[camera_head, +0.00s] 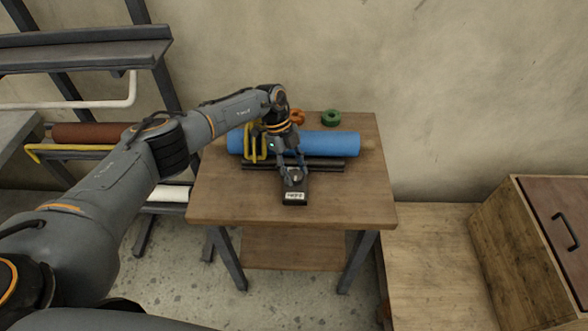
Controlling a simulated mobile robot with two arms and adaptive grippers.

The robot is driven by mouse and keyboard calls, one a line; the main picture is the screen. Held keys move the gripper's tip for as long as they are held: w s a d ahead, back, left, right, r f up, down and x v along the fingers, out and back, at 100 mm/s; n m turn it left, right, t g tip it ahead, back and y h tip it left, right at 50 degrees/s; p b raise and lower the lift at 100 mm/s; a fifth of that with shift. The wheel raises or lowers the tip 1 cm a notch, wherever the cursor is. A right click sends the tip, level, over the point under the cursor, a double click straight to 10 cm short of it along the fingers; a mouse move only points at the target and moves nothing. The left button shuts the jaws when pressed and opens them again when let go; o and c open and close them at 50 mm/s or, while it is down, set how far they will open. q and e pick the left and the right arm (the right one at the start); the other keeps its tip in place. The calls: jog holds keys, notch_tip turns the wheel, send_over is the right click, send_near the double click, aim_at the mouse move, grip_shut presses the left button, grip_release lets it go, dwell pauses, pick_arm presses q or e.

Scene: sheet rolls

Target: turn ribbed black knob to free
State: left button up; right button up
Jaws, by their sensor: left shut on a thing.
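The ribbed black knob (295,179) sits on top of a small black box (294,197) with a white label on its front side. The box is on the wooden table (345,207), near the middle. My left gripper (293,180) reaches down from above with its fingers closed around the knob, which they partly hide. The label is too small to read, so I cannot tell the knob's setting. My right gripper is not in view.
A blue roll (335,144) and a dark bar (325,165) lie behind the box. A yellow frame (248,144), an orange ring (297,117) and a green ring (331,118) are near the back. The table's front and right are clear.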

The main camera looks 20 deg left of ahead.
pick_arm(q)
jog(key=o, duration=1.2)
jog(key=shift+f, duration=0.1)
jog(key=shift+c, duration=0.2)
jog(key=v, duration=1.2)
